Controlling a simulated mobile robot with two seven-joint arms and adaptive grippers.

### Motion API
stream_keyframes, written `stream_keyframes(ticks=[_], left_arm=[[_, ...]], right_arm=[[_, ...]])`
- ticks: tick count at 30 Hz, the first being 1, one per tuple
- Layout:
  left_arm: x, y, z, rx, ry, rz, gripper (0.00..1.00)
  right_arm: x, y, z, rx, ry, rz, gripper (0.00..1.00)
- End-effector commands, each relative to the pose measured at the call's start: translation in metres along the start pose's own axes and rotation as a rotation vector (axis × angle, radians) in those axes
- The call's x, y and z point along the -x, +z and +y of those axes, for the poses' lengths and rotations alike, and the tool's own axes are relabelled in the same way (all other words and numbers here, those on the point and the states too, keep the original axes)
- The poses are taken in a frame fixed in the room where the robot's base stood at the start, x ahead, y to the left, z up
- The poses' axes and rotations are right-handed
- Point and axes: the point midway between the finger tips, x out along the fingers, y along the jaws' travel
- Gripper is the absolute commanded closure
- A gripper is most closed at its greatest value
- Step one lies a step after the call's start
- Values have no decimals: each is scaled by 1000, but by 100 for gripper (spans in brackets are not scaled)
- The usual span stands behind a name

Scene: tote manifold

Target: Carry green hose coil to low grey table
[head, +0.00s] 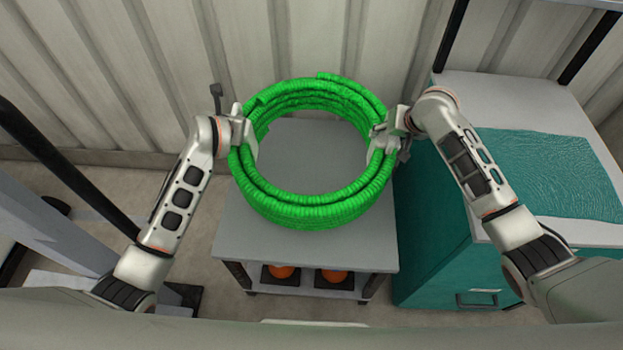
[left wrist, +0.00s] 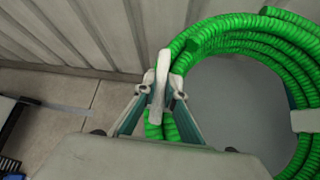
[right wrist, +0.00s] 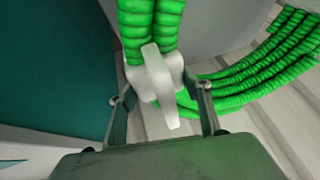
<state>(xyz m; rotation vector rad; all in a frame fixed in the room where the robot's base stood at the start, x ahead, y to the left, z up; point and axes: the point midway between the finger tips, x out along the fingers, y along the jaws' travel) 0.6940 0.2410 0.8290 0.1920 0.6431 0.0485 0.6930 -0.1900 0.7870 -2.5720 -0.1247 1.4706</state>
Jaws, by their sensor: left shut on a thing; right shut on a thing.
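The green hose coil (head: 310,212) is a thick ring of several ribbed loops over the low grey table (head: 262,248) in the head view. I cannot tell whether it touches the tabletop. My left gripper (head: 238,135) is shut at the coil's left side, on a pale clip around the hose. My right gripper (head: 388,140) is shut at the coil's right side in the same way. The left wrist view shows the pale clip (left wrist: 161,80) between the fingers, with the coil (left wrist: 245,38) beyond. The right wrist view shows another clip (right wrist: 155,80) on the coil (right wrist: 152,22).
A teal cabinet (head: 432,225) with a grey top and a teal sheet (head: 550,170) stands close on the right. Orange objects (head: 334,276) sit on the table's lower shelf. A corrugated wall (head: 330,50) rises behind. Bare floor (head: 190,235) lies left of the table.

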Motion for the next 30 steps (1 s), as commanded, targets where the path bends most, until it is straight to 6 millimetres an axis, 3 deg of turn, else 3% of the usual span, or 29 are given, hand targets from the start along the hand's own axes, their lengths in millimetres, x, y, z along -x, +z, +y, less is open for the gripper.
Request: stream_keyframes(ticks=[5,30], left_arm=[[-1,0,5,0,10,-2,100],[-21,-27,-1,0,10,-1,100]], right_arm=[[1,-4,4,-9,5,8,100],[-28,13,11,-9,6,7,100]])
